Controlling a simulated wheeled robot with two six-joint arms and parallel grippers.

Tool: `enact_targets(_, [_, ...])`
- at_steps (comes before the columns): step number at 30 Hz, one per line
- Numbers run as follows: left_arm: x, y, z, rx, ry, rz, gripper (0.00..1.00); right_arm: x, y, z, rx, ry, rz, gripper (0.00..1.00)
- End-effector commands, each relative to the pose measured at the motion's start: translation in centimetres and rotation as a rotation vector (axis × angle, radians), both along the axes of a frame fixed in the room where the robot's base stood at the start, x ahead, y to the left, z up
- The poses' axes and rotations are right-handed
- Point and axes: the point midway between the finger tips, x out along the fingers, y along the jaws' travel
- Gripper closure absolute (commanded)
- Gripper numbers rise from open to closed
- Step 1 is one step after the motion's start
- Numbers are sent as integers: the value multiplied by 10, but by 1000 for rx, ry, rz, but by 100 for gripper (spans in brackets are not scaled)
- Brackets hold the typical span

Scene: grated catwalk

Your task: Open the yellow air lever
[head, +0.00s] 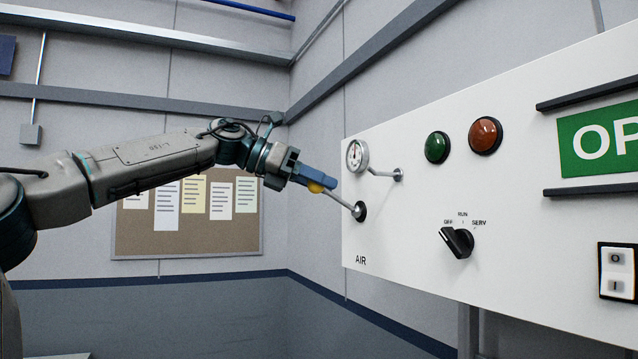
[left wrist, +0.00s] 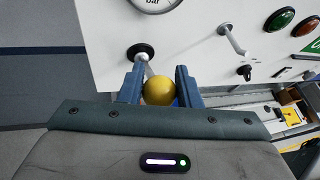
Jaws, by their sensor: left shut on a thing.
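The yellow air lever is a thin metal rod with a yellow ball knob (head: 315,187) at its end. The rod runs from the knob down and right to a black round pivot (head: 360,211) on the white panel, above the AIR label. In the left wrist view the yellow knob (left wrist: 158,91) sits between the two blue fingers. My left gripper (head: 318,180) is shut on this knob, to the left of the panel. The fingers hide part of the knob in the head view. My right gripper is not in view.
The white panel (head: 420,270) carries a pressure gauge (head: 357,155), a second metal lever (head: 385,174), a green lamp (head: 437,147), a red lamp (head: 485,135), a black selector knob (head: 457,242) and a rocker switch (head: 617,271). A cork board (head: 140,240) hangs on the wall behind my arm.

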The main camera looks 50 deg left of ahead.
Motion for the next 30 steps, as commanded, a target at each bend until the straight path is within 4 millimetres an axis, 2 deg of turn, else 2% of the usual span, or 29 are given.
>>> enact_targets(7, [0,0,-1,1,2,-1,92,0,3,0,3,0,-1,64])
enact_targets(8, [0,0,-1,1,2,-1,68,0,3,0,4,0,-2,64])
enact_targets(11, [0,0,-1,1,2,-1,48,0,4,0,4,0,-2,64])
enact_targets(22, [-5,4,2,0,-3,1,48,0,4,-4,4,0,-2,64])
enact_targets(30, [-43,28,18,0,-4,3,48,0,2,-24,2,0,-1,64])
